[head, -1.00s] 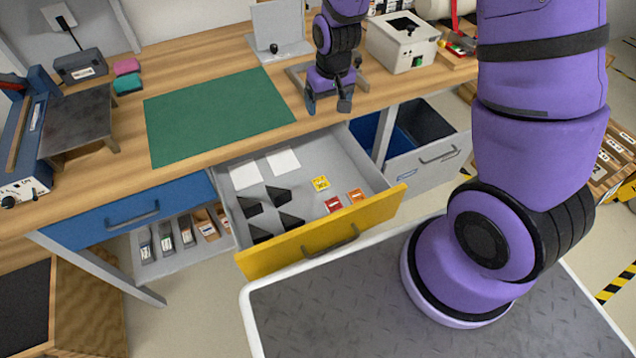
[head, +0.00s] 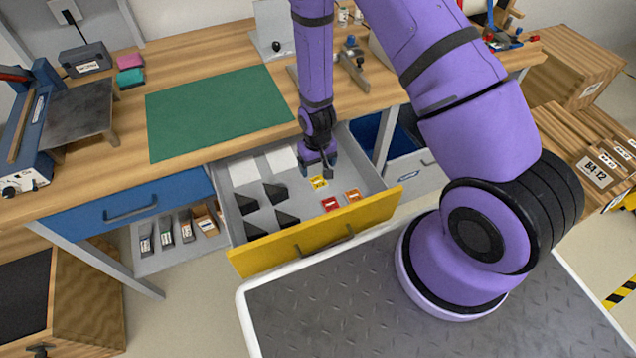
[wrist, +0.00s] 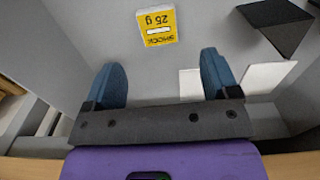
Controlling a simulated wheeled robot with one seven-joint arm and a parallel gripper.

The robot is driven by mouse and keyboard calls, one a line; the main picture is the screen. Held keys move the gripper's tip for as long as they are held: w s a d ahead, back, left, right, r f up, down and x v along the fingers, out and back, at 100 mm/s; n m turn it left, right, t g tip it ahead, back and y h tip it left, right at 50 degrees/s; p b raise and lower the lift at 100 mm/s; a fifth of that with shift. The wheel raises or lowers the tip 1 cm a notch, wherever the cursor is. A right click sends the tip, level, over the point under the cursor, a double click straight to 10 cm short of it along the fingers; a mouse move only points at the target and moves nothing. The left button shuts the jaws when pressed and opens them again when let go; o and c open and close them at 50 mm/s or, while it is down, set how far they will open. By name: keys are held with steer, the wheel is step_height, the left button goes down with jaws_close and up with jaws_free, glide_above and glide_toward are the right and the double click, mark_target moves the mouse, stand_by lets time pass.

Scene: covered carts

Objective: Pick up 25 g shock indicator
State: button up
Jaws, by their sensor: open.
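The yellow 25 g shock indicator (head: 318,182) lies flat on the grey floor of the open drawer. It also shows in the wrist view (wrist: 157,26), where "25 g" and "SHOCK" can be read upside down. My gripper (head: 318,172) is over the drawer, just behind the yellow indicator in the head view. In the wrist view my gripper (wrist: 165,75) has its two blue fingers apart with nothing between them. The indicator is beyond the fingertips, roughly in line with the gap between them.
The drawer with a yellow front (head: 318,241) also holds a red label (head: 330,204), an orange label (head: 352,195), white cards (head: 281,160) and several black wedges (head: 275,193). The drawer's walls surround the gripper. A green mat (head: 218,112) lies on the bench behind.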

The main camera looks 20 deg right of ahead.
mark_target(318, 181)
steer(key=shift+f, duration=3.7)
steer(key=c, duration=1)
